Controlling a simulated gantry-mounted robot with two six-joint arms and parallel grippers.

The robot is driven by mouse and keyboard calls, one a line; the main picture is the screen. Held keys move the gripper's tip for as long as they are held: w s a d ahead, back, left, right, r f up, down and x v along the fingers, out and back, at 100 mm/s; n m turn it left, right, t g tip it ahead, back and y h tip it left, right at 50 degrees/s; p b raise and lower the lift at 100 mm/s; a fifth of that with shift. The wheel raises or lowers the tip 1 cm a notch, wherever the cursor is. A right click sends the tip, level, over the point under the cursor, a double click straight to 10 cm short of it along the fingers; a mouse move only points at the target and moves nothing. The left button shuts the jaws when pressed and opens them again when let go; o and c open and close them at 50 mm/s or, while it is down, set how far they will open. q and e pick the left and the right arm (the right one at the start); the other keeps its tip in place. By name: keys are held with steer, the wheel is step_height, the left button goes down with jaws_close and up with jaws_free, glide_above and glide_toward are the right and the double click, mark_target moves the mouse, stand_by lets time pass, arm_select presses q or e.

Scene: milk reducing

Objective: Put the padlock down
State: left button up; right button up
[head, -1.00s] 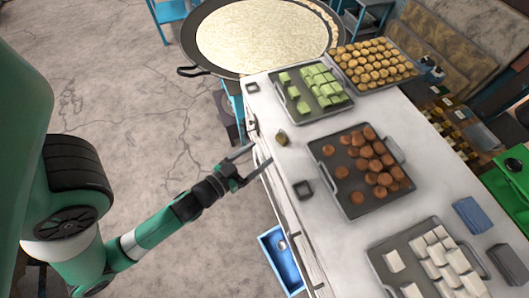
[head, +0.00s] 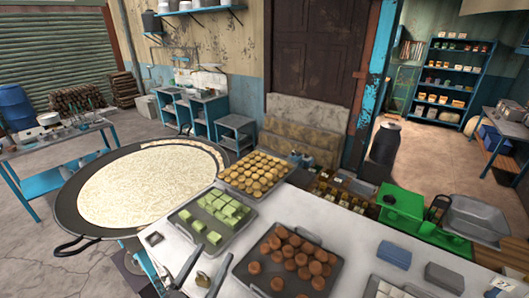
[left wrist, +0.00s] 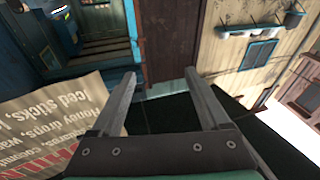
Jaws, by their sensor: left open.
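The padlock (head: 203,279) is a small dark olive-brass piece. It lies on the white tabletop near the front left edge in the head view, in front of the tray of green cubes. My left gripper (head: 204,268) comes in at the bottom edge of the head view, one finger on each side of the padlock in the picture; I cannot tell how close they are in depth. In the left wrist view the left gripper (left wrist: 158,85) is open, with nothing between its fingers. My right gripper is in neither view.
Trays of green cubes (head: 186,218), brown balls (head: 262,283) and golden pieces (head: 234,184) stand on the white table (head: 172,252). A wide pan of pale milk (head: 150,188) is at left. A dark square piece (head: 154,238) lies near the table's left corner.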

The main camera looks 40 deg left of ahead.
arm_select(q)
steer(key=w+d+r+m+t+h, duration=0.1)
steer(key=w+d+r+t, duration=0.15)
steer(key=r, duration=0.55)
steer(key=w+d+r+t+h, duration=0.15)
steer(key=w+r, duration=0.25)
steer(key=r, duration=0.4)
steer(key=s+d+r+m+t+h, duration=0.1)
steer(key=d+r+h, duration=0.1)
steer(key=r, duration=0.5)
steer(key=s+d+r+m+t+h, duration=0.2)
steer(key=d+r, duration=0.3)
steer(key=r, duration=0.3)
steer(key=s+d+r+m+t+h, duration=0.1)
steer(key=d+r+m+t+h, duration=0.1)
steer(key=r, duration=0.6)
steer(key=shift+s+d+h, duration=0.25)
steer(key=shift+d+h, duration=0.2)
steer(key=shift+d, duration=0.55)
